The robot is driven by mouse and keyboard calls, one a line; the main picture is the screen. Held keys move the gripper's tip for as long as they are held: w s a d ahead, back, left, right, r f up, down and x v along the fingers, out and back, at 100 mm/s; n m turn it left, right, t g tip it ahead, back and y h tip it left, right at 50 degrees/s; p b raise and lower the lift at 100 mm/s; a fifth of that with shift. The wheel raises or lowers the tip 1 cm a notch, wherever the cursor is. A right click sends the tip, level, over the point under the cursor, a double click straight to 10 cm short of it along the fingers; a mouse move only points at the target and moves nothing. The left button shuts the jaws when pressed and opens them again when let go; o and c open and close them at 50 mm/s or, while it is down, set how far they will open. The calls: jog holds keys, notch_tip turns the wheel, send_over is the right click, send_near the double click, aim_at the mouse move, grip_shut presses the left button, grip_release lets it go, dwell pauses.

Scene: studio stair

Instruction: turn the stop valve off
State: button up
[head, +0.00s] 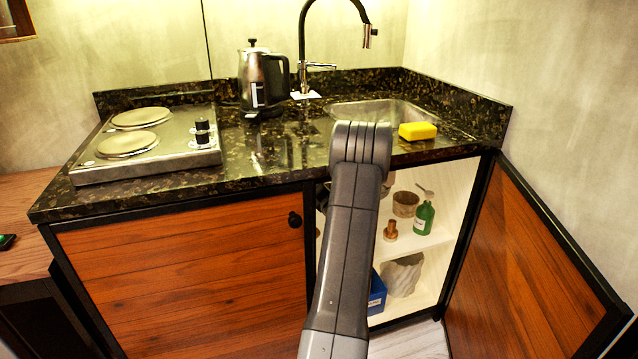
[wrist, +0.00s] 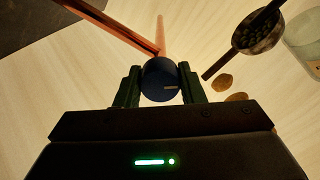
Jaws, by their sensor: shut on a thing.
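The stop valve shows in the wrist view as a round dark blue knob (wrist: 158,88) with a pale mark on its right side. Copper pipes (wrist: 118,28) run at its far side. My gripper (wrist: 158,73) has one finger on each side of the knob and is shut on it. The valve body behind the knob is mostly hidden. In the head view my arm reaches into the open cupboard under the sink and hides the gripper and the knob.
The open cupboard's shelf holds a brown basket (head: 405,204), a green bottle (head: 424,218) and a copper-coloured object (head: 391,231). Below are a blue box (head: 377,294) and a grey bag (head: 404,275). An open door (head: 530,260) stands right; a yellow sponge (head: 418,131) lies above.

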jog(key=m+p, duration=0.2)
jog(key=m, duration=0.2)
jog(key=shift+m+p, duration=0.75)
jog(key=shift+m, duration=0.95)
jog(key=shift+f, duration=0.1)
jog(key=o, duration=1)
jog(key=shift+d, duration=0.1)
jog(key=p+v, duration=0.1)
jog(key=v, duration=1.3)
